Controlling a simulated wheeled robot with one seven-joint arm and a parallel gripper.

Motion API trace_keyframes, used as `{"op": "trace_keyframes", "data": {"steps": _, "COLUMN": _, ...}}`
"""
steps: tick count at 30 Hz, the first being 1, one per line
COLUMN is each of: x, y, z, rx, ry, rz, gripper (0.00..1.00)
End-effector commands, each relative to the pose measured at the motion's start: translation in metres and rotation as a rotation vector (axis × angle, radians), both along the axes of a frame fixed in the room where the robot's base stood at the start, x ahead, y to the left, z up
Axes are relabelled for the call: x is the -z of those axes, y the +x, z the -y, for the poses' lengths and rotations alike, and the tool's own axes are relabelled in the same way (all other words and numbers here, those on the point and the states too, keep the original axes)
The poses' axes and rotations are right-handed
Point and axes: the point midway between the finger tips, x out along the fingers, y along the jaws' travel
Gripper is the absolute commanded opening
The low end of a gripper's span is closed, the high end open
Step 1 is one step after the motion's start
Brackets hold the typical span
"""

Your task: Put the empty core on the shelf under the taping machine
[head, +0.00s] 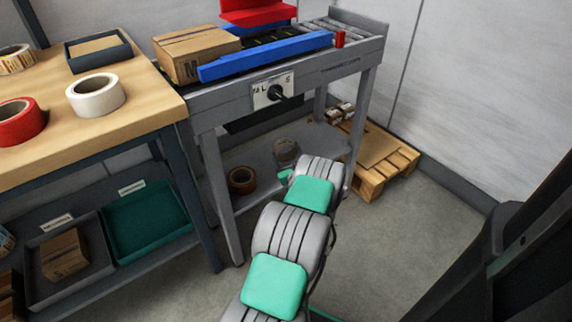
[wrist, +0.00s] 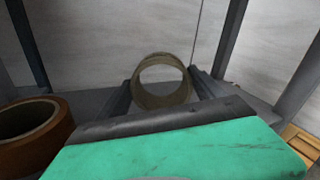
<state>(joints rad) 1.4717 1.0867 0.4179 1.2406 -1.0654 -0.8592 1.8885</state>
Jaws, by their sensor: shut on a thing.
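The empty core (wrist: 139,92), a thin brown-grey ring, stands on edge between the two fingers of my gripper (wrist: 163,92) in the wrist view, with its open hole facing the camera. My gripper is shut on it. In the head view the core (head: 286,143) is small, just past the end of my arm, under the taping machine (head: 330,66) and over its lower shelf (head: 222,197). I cannot tell whether the core touches the shelf. My arm hides part of the shelf and the gripper in the head view.
A brown tape roll (head: 242,188) lies on the shelf left of the core; it is close at left in the wrist view (wrist: 60,140). Grey machine legs (head: 219,195) frame the shelf. A wooden pallet (head: 372,190) stands behind right. A workbench (head: 150,105) is at left.

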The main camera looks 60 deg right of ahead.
Motion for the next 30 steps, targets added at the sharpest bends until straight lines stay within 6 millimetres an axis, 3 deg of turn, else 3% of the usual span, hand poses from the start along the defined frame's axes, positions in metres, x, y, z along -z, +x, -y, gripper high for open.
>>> {"op": "trace_keyframes", "data": {"steps": 7, "x": 0.041, "y": 0.004, "z": 0.007, "rx": 0.001, "ry": 0.000, "rz": 0.000, "gripper": 0.37}}
{"op": "trace_keyframes", "data": {"steps": 18, "x": 0.044, "y": 0.004, "z": 0.007, "rx": 0.002, "ry": 0.000, "rz": -0.001, "gripper": 0.37}}
{"op": "trace_keyframes", "data": {"steps": 19, "x": 0.043, "y": 0.004, "z": 0.007, "rx": 0.002, "ry": 0.000, "rz": -0.001, "gripper": 0.79}}
{"op": "trace_keyframes", "data": {"steps": 26, "x": 0.042, "y": 0.004, "z": 0.007, "rx": 0.002, "ry": 0.000, "rz": -0.001, "gripper": 0.98}}
{"op": "trace_keyframes", "data": {"steps": 30, "x": 0.042, "y": 0.004, "z": 0.007, "rx": 0.002, "ry": 0.000, "rz": -0.001, "gripper": 0.99}}
